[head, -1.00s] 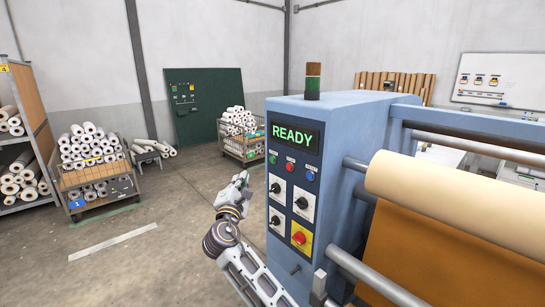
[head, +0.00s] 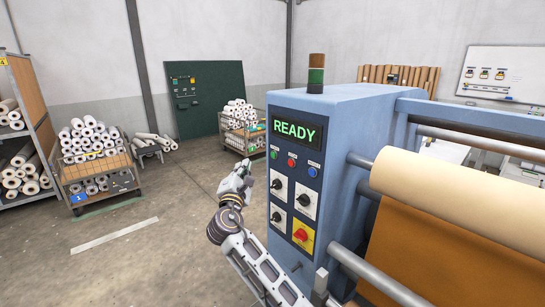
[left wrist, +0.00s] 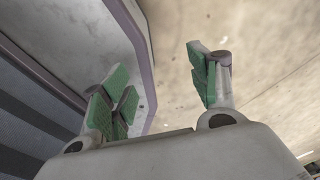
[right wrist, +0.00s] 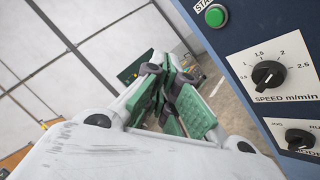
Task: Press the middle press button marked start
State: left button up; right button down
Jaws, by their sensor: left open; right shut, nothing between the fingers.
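The press control box (head: 345,130) stands right of centre in the head view, its display (head: 294,131) reading READY. Below it sit a green button (head: 274,154), a red button (head: 291,160) in the middle and a blue button (head: 312,171). In the right wrist view the green button (right wrist: 215,15) sits under a cut-off label beginning "STA". My right gripper (head: 246,168) is shut and empty, left of the panel and apart from the buttons; its fingers (right wrist: 172,88) also show in the right wrist view. My left gripper (left wrist: 162,85) is open and empty, seen only in the left wrist view.
Below the buttons are a speed knob (right wrist: 268,74), a mode knob (right wrist: 298,140) and a red knob on yellow (head: 302,234). A cream roll (head: 450,195) lies right of the box. Roll carts (head: 95,172) stand farther back left.

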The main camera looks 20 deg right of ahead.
aim_at(273, 155)
pick_arm(q)
jog(key=shift+w+d+r+p, duration=0.1)
jog(key=shift+d+r+p, duration=0.15)
jog(key=shift+d+p, duration=0.1)
pick_arm(e)
jog(key=w+d, duration=0.2)
jog(key=d, duration=0.5)
jog(key=shift+w+d, duration=0.2)
jog(key=shift+w, duration=0.1)
dwell(1.1)
pick_arm(q)
jog(key=shift+r, duration=0.3)
pick_arm(e)
jog(key=shift+w+d, duration=0.3)
jog(key=shift+d, duration=0.45)
dwell(0.8)
jog(key=shift+s+a, duration=0.1)
jog(key=shift+a, duration=0.1)
dwell(0.3)
jog(key=shift+s+a, duration=0.2)
jog(key=shift+a, duration=0.35)
